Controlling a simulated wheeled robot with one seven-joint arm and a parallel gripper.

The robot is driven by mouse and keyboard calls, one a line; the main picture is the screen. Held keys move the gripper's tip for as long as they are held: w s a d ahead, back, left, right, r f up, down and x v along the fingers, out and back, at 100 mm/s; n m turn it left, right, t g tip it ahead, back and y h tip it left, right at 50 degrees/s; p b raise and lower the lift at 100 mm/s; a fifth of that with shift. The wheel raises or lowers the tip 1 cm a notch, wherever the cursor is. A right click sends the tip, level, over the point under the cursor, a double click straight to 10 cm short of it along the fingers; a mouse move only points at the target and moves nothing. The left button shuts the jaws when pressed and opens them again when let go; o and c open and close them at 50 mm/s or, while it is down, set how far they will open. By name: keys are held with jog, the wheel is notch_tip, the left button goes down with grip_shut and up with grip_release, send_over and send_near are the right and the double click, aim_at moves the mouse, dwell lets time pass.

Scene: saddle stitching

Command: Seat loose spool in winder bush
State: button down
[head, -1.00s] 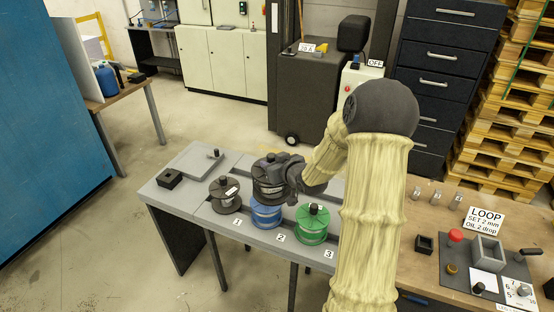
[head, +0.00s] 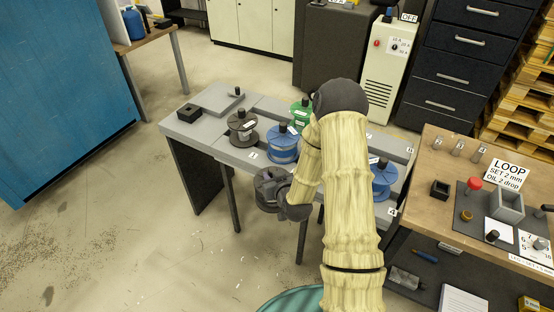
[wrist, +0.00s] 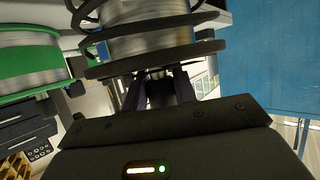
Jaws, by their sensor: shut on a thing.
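My gripper (head: 276,196) is shut on a spool with black flanges (head: 266,186). It holds the spool in the air off the front edge of the grey bench (head: 197,135). In the wrist view the held spool (wrist: 150,42) fills the top middle, showing silvery wire between its dark flanges. The fingers close at its near flange. A dark spool (head: 242,130), a blue spool (head: 283,148) and a green spool (head: 302,113) stand upright on the bench. Another blue spool (head: 384,182) stands farther right, partly behind my arm. I cannot tell which part is the winder bush.
A small black open box (head: 189,113) and a grey slab with a short post (head: 237,93) sit at the bench's left end. A wooden table (head: 428,205) with fixtures is at right. A blue wall (head: 70,90) stands at left. Floor before the bench's left part is clear.

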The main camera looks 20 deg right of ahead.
aim_at(271, 209)
jog(key=shift+m+h, duration=0.4)
jog(key=shift+h, duration=0.1)
jog(key=s+f+b, duration=0.1)
jog(key=f, duration=0.2)
jog(key=s+a+f+b, duration=0.1)
jog(key=f, duration=0.2)
jog(key=s+f+b, duration=0.1)
jog(key=s+f, duration=0.1)
jog(key=f, duration=0.1)
jog(key=shift+a+f, duration=0.35)
jog(key=shift+s+f, duration=0.15)
jog(key=shift+s, duration=0.15)
jog(key=shift+s+a, duration=0.1)
jog(key=shift+a, duration=0.2)
